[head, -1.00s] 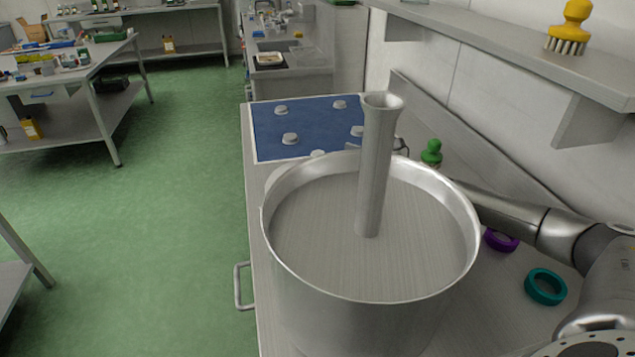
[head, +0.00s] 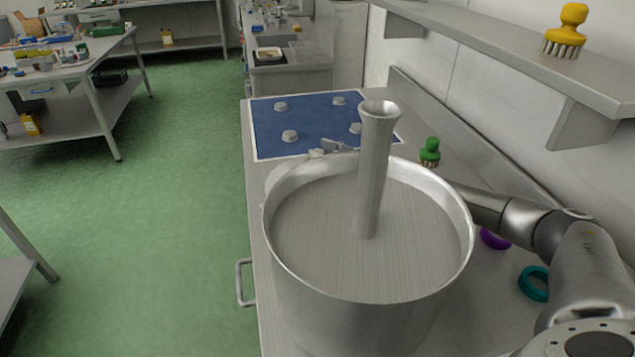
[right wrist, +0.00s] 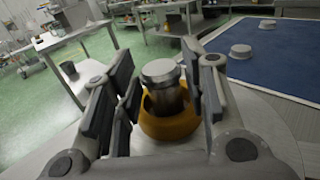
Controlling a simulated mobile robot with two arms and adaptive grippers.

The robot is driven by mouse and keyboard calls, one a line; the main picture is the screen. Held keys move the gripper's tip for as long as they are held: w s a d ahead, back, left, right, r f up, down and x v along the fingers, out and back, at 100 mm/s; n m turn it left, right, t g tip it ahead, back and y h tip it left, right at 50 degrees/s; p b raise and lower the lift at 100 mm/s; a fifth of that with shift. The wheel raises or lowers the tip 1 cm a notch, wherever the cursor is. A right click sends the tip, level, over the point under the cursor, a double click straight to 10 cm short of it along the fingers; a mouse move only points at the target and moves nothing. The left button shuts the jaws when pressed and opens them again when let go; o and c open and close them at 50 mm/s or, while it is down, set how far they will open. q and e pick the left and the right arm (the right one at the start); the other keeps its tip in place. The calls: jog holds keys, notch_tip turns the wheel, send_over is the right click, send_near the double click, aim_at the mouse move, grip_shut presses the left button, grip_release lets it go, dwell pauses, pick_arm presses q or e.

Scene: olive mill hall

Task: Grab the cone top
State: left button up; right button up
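A steel cylinder with a flat round top (right wrist: 160,72) stands in an orange, rounded base (right wrist: 168,122) in the right wrist view. I cannot tell for sure whether this is the cone top. My right gripper (right wrist: 157,62) is open, with its fingers on either side of the cylinder. In the head view my right arm passes behind a big steel pot (head: 290,275), and only part of the gripper (head: 330,148) shows over the far rim. The pot hides the cylinder there. A steel tube with a flared top (head: 372,175) stands upright in the pot. My left gripper is not in view.
A blue mat (head: 315,115) with several round pale pieces lies behind the pot. A green brush (head: 430,152), a purple ring (head: 494,239) and a teal ring (head: 534,284) are to the right. A shelf (head: 520,65) with a yellow brush (head: 566,30) overhangs the counter.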

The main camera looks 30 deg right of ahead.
grip_shut()
jog(key=shift+w+r, duration=0.1)
jog(key=shift+r, duration=0.1)
jog(key=shift+r, duration=0.1)
